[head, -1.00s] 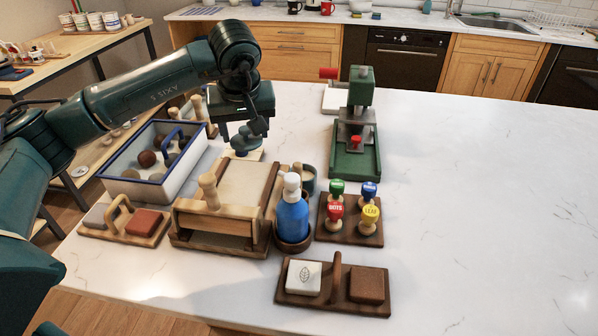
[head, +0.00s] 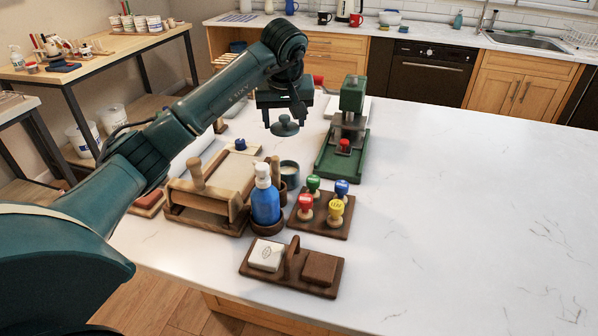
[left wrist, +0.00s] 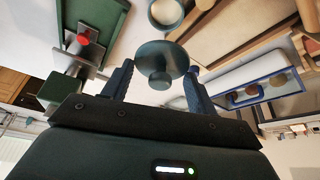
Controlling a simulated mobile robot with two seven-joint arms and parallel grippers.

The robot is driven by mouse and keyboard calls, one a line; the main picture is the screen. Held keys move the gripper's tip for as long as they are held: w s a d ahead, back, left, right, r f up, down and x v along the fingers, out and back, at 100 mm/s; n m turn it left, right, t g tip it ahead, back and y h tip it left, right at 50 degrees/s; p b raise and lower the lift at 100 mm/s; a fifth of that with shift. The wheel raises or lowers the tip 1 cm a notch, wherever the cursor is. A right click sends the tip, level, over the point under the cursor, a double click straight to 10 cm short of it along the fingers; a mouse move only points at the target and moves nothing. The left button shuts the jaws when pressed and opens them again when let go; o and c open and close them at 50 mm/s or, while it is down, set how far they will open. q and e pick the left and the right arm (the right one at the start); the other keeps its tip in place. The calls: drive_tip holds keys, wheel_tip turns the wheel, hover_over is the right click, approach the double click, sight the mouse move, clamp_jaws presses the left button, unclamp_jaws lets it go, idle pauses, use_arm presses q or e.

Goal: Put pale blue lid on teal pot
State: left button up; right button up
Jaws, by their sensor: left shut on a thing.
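My left gripper (head: 285,110) points down and is shut on the lid (head: 285,127), a round disc with a small knob that looks slate blue-grey here. It hangs above the table, clear of everything. In the left wrist view the lid (left wrist: 158,59) sits between the two fingers (left wrist: 158,88). The pot (head: 290,181), dark teal outside and pale inside, stands open behind the blue spray bottle, below and nearer than the lid. The bottle and a wooden holder partly hide it. In the left wrist view the pot (left wrist: 166,12) is cut by the top edge. My right gripper is out of view.
The blue bottle (head: 265,202) stands close in front of the pot. The wooden slab roller (head: 207,205) is left, the stamp rack (head: 318,226) right, and the green press (head: 343,150) behind right. A wooden tray (head: 325,290) lies in front. The table's right side is clear.

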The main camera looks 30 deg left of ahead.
use_arm(q)
hover_over(287, 176)
drive_tip(key=w+a, duration=0.2)
drive_tip(key=w, duration=0.1)
wheel_tip(287, 176, down, 6)
drive_tip(key=f, duration=0.1)
drive_tip(key=f+p, duration=0.1)
drive_tip(key=f, duration=0.1)
drive_tip(key=shift+s+d+f, duration=0.15)
drive_tip(key=shift+s+d, duration=0.05)
drive_tip(key=shift+s, duration=0.05)
drive_tip(key=shift+f+p, duration=0.3)
drive_tip(key=shift+f, duration=0.15)
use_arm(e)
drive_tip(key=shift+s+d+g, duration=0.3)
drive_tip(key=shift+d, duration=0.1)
